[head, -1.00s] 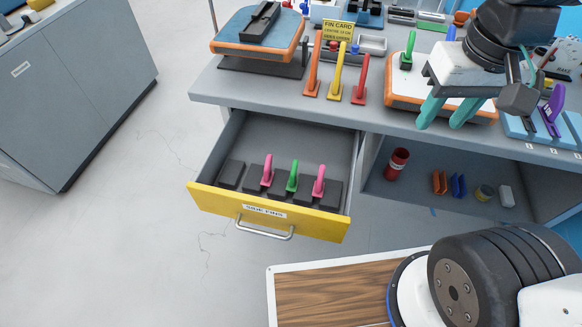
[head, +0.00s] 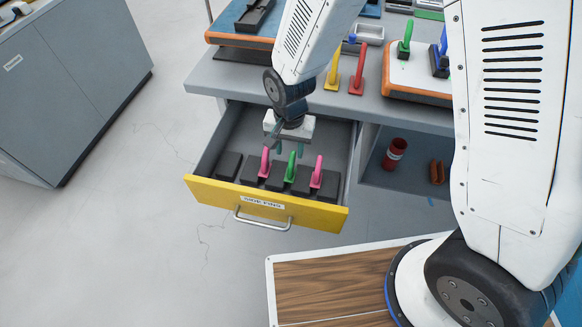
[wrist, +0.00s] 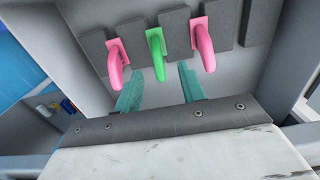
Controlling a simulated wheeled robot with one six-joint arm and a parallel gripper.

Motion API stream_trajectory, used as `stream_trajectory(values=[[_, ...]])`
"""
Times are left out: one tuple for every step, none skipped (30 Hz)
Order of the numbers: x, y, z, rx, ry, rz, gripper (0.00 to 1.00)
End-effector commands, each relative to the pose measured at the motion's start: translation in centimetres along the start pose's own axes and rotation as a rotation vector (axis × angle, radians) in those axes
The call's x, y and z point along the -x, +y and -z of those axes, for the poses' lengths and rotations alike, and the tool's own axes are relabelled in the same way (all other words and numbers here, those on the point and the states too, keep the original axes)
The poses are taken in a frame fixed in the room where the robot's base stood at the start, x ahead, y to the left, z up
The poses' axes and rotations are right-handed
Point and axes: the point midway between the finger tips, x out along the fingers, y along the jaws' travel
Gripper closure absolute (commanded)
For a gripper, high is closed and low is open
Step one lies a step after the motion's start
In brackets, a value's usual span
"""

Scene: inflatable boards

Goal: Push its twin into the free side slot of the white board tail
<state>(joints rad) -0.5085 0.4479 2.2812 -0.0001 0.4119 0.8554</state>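The white board tail (head: 425,80) with an orange edge lies on the bench at the right in the head view. A green fin (head: 404,42) and a blue fin (head: 440,62) stand on it; my arm hides its right part. In the open drawer, a green fin (head: 290,168) stands in a dark block between two pink fins (head: 265,163) (head: 316,172). My gripper (head: 289,150) is over the drawer, just behind the green fin. The wrist view shows its teal fingers (wrist: 160,74) apart and empty, with the green fin (wrist: 156,48) lined up between them.
The drawer's yellow front (head: 262,206) and side walls bound the space around my gripper. Another dark block (head: 229,165) at its left end is empty. Yellow (head: 333,68) and red (head: 358,72) fins stand on the bench above. A red can (head: 394,153) is on the shelf at right.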

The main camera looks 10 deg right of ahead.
Motion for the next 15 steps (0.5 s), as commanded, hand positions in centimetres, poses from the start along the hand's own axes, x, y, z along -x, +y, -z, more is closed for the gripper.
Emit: stream_trajectory(values=[[-0.6,-0.1,-0.1,-0.001,-0.001,-0.001,0.6],[-0.9,-0.1,-0.1,-0.002,-0.002,-0.002,0.6],[-1.4,-0.1,-0.1,-0.002,-0.002,-0.003,0.6],[-1.7,-0.1,-0.1,-0.003,-0.002,-0.002,0.6],[-2.0,-0.1,-0.1,-0.003,-0.002,-0.002,0.6],[-2.5,-0.1,-0.1,-0.003,-0.002,-0.003,0.6],[-2.8,-0.1,-0.1,-0.003,-0.002,-0.003,0.6],[-3.1,0.0,-0.1,-0.002,-0.002,-0.002,0.6],[-3.6,0.0,-0.1,-0.003,-0.002,-0.002,0.6],[-4.0,0.1,-0.2,-0.003,-0.003,-0.003,0.6],[-4.4,0.2,-0.2,-0.003,-0.003,-0.003,0.6],[-5.0,0.3,-0.2,-0.003,-0.003,-0.003,0.6],[-5.6,0.4,-0.2,-0.003,-0.004,-0.004,0.6],[-6.0,0.5,-0.2,-0.003,-0.003,-0.004,0.6],[-6.6,0.5,-0.2,-0.003,-0.003,-0.003,0.6]])
